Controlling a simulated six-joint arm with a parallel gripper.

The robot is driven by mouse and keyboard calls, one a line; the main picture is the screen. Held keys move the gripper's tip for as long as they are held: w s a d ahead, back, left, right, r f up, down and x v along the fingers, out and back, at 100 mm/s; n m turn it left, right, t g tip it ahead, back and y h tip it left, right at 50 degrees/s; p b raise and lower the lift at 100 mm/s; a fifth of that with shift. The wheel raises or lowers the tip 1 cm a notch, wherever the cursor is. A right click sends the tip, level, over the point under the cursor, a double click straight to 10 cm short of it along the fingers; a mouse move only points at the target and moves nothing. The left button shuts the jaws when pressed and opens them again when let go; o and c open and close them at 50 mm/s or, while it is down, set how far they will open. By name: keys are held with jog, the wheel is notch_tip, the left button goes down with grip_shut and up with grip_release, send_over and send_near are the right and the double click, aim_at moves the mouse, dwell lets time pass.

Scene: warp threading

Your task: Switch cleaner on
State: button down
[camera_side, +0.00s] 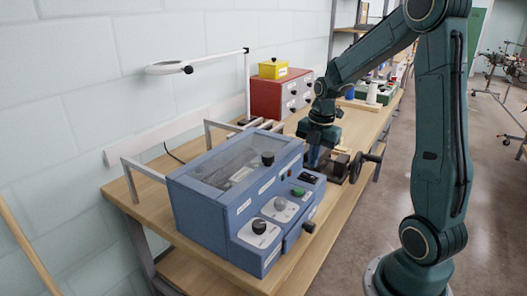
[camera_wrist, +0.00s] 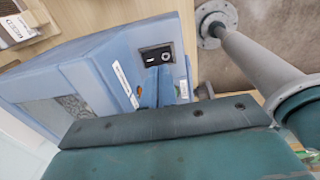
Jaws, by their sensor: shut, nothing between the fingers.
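The cleaner (camera_side: 215,195) is a blue box with a clear lid, on the wooden bench. Its sloped front panel carries knobs, a green button (camera_side: 298,191) and a black rocker switch (camera_side: 308,177) at its right end. In the wrist view the black switch (camera_wrist: 156,54) shows with white marks, just beyond the fingertips. Which side of it is pressed I cannot tell. My gripper (camera_side: 313,163) is shut and empty, pointing down over the panel's right end. Its blue fingers (camera_wrist: 157,72) also show in the wrist view, close to the switch; contact is unclear.
A vise-like device with a black handwheel (camera_side: 357,167) stands right of the cleaner. Several dark knobs stick out from the cleaner.

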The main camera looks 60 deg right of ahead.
aim_at(304, 174)
notch_tip(304, 174, up, 10)
jog(key=s, duration=0.1)
jog(key=shift+s+r, duration=0.25)
dwell(0.4)
jog(key=shift+w+d+t, duration=0.1)
jog(key=shift+w+t, duration=0.2)
jog(key=shift+w, duration=0.45)
jog(key=shift+f, duration=0.1)
jog(key=f, duration=0.4)
jog(key=w+f, duration=0.1)
jog(key=f, duration=0.4)
jog(key=w+f, duration=0.1)
jog(key=f, duration=0.3)
jog(key=shift+f, duration=0.35)
